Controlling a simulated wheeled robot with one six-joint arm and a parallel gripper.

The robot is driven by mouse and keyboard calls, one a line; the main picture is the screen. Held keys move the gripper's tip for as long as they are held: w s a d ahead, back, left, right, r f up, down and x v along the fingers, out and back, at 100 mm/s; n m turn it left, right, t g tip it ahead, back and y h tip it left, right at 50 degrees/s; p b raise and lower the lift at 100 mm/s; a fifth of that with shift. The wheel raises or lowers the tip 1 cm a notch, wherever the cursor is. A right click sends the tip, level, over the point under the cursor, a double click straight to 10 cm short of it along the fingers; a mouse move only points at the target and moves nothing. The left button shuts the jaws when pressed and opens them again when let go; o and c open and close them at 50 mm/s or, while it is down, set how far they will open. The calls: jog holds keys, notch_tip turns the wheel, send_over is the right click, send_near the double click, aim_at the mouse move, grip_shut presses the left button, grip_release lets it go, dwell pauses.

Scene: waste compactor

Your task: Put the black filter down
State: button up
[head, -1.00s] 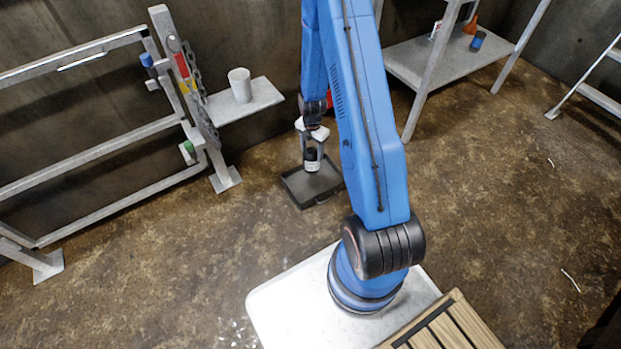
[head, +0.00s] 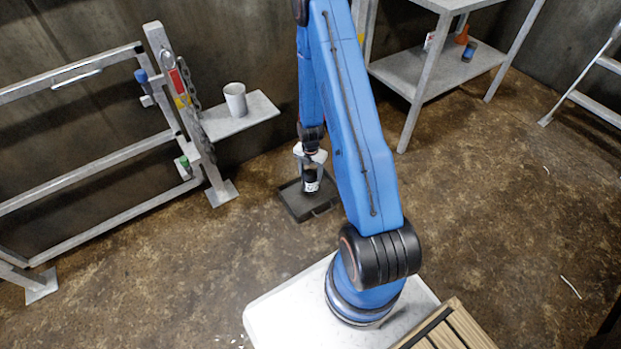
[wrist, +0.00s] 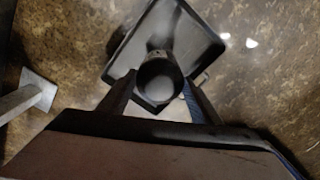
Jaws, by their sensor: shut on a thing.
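The black filter (head: 311,180), a dark cylinder with a white band low on it, is in my gripper (head: 309,176). My gripper is shut on it and holds it upright over a dark, shallow tray (head: 325,205) on the floor. In the wrist view the filter's round dark end (wrist: 160,82) sits between the two fingers, with the tray (wrist: 205,45) behind it. I cannot tell whether the filter's bottom touches the tray.
A small wall shelf (head: 255,112) with a white cup (head: 235,99) is left of my arm. A metal rack (head: 95,160) stands at left. Floor around the tray is mostly clear.

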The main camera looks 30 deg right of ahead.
jog(key=shift+f, duration=1.75)
jog(key=o, duration=1.2)
